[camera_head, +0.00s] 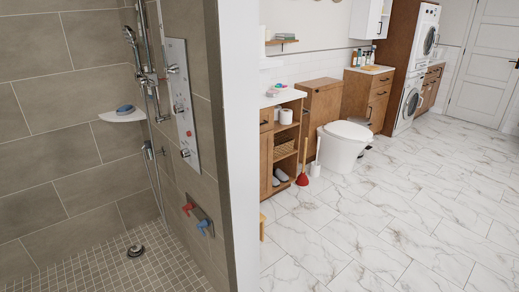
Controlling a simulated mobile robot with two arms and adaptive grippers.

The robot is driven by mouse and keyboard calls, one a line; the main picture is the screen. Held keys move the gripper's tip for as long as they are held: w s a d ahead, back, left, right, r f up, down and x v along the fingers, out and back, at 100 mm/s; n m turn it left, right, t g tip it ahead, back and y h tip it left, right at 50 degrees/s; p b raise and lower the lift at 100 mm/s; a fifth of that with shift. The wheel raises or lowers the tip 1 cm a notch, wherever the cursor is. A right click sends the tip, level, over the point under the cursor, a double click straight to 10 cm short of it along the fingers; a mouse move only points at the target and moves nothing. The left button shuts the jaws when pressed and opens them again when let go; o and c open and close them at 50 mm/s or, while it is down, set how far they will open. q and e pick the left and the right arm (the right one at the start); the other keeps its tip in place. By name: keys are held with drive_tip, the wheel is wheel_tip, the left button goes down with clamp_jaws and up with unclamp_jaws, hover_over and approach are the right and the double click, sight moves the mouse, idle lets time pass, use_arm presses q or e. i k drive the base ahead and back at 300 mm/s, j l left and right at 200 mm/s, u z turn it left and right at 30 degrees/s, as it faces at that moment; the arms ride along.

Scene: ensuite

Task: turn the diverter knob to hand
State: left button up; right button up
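A grey shower panel (182,95) is mounted on the tiled wall inside the shower at the left. It carries several small chrome knobs or fittings, including an upper one (172,69), a middle one (179,108) and a lower one (185,153). I cannot tell which is the diverter knob, nor read its setting. A hand shower (130,35) hangs on a rail with a hose left of the panel. Below the panel, a plate holds a red handle (187,209) and a blue handle (203,225). Neither of my grippers shows in this view.
A wall end (240,150) separates the shower from the room. A drain (135,251) sits in the shower floor. Outside are a vanity (285,145), a red plunger (303,165) and a toilet (343,145). The marble floor at right is clear.

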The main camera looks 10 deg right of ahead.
sight(185, 154)
drive_tip(key=i+j+z, duration=0.2)
drive_tip(key=z, duration=0.2)
drive_tip(key=i+j+z, duration=0.15)
drive_tip(key=j+z, duration=0.3)
drive_tip(key=i+j+z, duration=0.1)
drive_tip(key=j+z, duration=1.15)
drive_tip(key=i+l, duration=0.05)
